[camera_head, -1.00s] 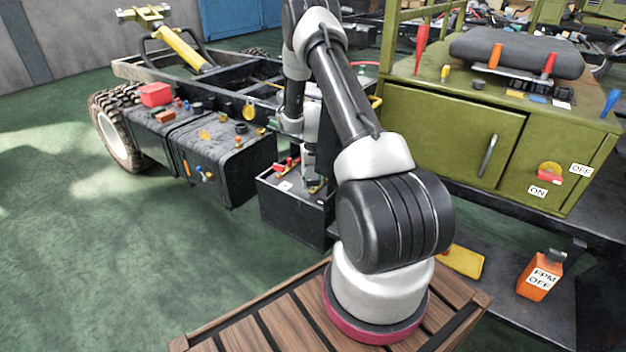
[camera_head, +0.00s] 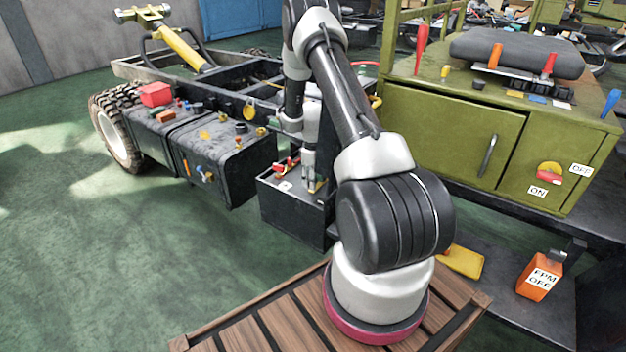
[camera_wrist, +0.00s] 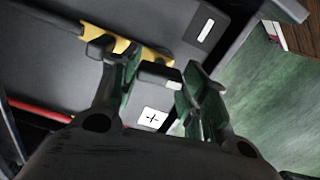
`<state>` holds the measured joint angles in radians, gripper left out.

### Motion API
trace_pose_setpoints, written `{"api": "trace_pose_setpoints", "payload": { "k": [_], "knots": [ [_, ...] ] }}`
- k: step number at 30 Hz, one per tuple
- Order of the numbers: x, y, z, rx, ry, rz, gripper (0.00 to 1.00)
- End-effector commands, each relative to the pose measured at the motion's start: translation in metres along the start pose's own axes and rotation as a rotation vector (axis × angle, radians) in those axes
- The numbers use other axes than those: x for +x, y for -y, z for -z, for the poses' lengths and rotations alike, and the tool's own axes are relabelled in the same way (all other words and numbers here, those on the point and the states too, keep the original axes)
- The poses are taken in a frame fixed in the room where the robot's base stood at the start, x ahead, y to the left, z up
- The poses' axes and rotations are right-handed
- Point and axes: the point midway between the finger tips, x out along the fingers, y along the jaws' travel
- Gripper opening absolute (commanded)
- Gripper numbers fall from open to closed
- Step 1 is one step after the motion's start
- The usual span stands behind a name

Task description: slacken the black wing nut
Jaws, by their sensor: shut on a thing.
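The black wing nut (camera_wrist: 158,74) shows in the wrist view as a small dark block between my two fingers, beside a yellow strip on a dark box. My gripper (camera_wrist: 161,76) is shut on it, one finger on each side. In the head view my gripper (camera_head: 312,182) points down onto the top of the black battery-like box (camera_head: 292,213). The wing nut cannot be made out there, as my gripper covers that spot.
Red fittings (camera_head: 286,165) stand on the box just left of my gripper. The black tank (camera_head: 232,165) with small parts on top is further left. A green cabinet (camera_head: 450,130) stands close on the right. Green floor (camera_head: 130,260) is open at the left.

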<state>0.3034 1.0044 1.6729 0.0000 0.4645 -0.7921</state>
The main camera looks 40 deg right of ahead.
Motion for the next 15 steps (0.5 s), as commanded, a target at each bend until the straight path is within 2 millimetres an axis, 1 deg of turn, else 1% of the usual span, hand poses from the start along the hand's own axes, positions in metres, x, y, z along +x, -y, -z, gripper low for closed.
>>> {"api": "trace_pose_setpoints", "payload": {
  "k": [15],
  "knots": [
    [-0.0006, -0.0005, 0.0003, -0.490, -0.001, -0.001, 0.21]
  ]
}}
